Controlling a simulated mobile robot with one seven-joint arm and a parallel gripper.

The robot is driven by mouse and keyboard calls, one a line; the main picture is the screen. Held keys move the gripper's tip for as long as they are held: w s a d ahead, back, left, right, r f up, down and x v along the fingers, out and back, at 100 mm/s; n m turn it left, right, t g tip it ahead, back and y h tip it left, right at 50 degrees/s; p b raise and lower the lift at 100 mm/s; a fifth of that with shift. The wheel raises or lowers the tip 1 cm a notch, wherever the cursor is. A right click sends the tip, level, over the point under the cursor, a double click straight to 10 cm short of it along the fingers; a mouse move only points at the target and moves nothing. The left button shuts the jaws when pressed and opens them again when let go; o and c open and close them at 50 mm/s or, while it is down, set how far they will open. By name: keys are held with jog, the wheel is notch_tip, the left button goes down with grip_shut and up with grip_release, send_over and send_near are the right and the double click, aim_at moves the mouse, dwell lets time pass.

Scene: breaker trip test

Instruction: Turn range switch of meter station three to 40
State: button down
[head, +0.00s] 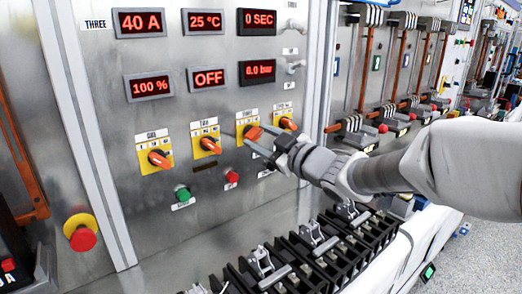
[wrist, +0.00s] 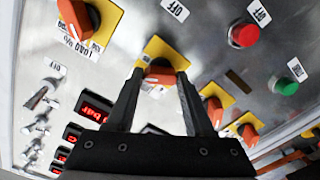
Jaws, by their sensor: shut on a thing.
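The panel of meter station three (head: 230,60) fills the left of the head view, with a THREE sign (head: 96,25) at its top left. Its top left display (head: 139,22) reads 40 A. My gripper (head: 258,140) is at the third orange switch knob from the left (head: 252,132), on a yellow plate. In the wrist view the same knob (wrist: 160,76) sits between the two fingertips of my gripper (wrist: 161,82), which are shut on it. The fingers partly hide its plate and scale. The small lettering over this switch is too small to read surely.
Two orange switches (head: 159,159) (head: 210,145) sit left of the gripper and one (head: 288,123) close on its right. Green (head: 182,193) and red (head: 231,176) buttons lie below. A red stop button (head: 83,237) is at lower left. Black clamp hardware (head: 300,255) stands below my arm.

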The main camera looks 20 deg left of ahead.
jog(key=shift+f+n+b, duration=0.1)
jog(key=shift+n+b, duration=0.85)
jog(key=shift+n, duration=0.25)
jog(key=shift+c, duration=1.4)
grip_release()
jog(key=p+v, duration=0.1)
jog(key=v, duration=1.6)
jog(key=shift+d, duration=0.2)
